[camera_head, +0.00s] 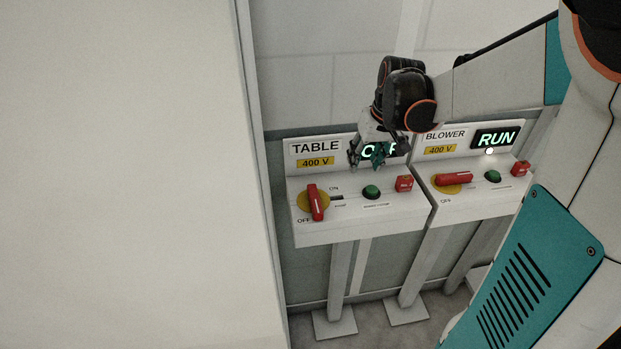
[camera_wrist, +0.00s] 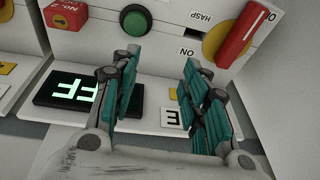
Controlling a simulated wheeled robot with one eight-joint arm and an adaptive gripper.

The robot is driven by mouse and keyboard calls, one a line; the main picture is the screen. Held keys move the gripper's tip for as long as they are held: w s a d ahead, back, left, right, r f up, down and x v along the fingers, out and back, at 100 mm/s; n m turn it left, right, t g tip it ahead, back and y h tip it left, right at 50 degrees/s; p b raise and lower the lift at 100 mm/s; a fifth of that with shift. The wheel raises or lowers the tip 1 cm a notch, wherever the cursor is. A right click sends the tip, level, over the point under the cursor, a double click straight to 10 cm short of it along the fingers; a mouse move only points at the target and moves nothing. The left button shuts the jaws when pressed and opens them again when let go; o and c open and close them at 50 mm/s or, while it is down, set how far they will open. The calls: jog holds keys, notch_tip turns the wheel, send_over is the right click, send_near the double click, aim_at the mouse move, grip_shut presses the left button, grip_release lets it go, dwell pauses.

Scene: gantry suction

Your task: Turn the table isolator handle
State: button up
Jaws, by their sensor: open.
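The table isolator handle (camera_head: 315,203) is a red lever on a yellow disc, on the sloped face of the left console (camera_head: 330,228). It points down toward the OFF mark in the head view. In the wrist view the handle (camera_wrist: 246,35) shows at the top right. My gripper (camera_head: 371,157) is open and empty in front of the TABLE sign panel, up and to the right of the handle and apart from it. In the wrist view its teal fingers (camera_wrist: 155,88) are spread. The TABLE display (camera_wrist: 85,90) reads OFF, partly hidden by my gripper in the head view.
A green button (camera_head: 371,192) and a red block (camera_head: 404,183) sit right of the handle. The BLOWER console (camera_head: 470,205) stands to the right, its red handle (camera_head: 455,179) lying sideways and its display (camera_head: 495,138) reading RUN. A large pale panel (camera_head: 130,180) fills the left.

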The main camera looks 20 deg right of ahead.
aim_at(314, 195)
jog(key=w+a+r+g+p, duration=0.2)
jog(key=a+r+g, duration=0.15)
jog(key=a, duration=0.95)
jog(key=shift+t, duration=0.25)
jog(key=f+b, duration=0.1)
jog(key=f, duration=0.5)
jog(key=f+b, duration=0.2)
jog(key=f, duration=0.5)
jog(key=shift+w+d+f, duration=0.1)
jog(key=shift+w+f, duration=0.05)
jog(key=shift+w, duration=0.05)
grip_shut()
